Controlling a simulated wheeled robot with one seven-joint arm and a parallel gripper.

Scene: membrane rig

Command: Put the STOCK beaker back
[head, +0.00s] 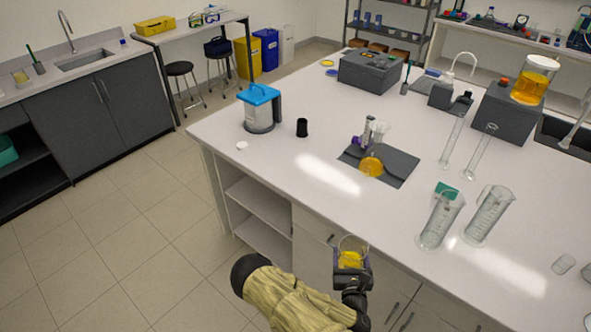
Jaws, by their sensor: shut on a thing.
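My gripper (352,279) is in the head view at the bottom centre, in front of the bench's front edge. It is shut on a clear glass beaker (353,244) with yellow liquid in it. The beaker looks upright, held just off the near edge of the white bench (290,215). Its label cannot be read, and its lower part is hidden by the gripper.
A flask with orange liquid (371,166) stands on a dark mat (401,166). Tall graduated cylinders (488,214) (440,219) stand at the right. A blue-lidded jug (259,109) and a black cup (302,128) stand at the left. The bench's front middle is clear.

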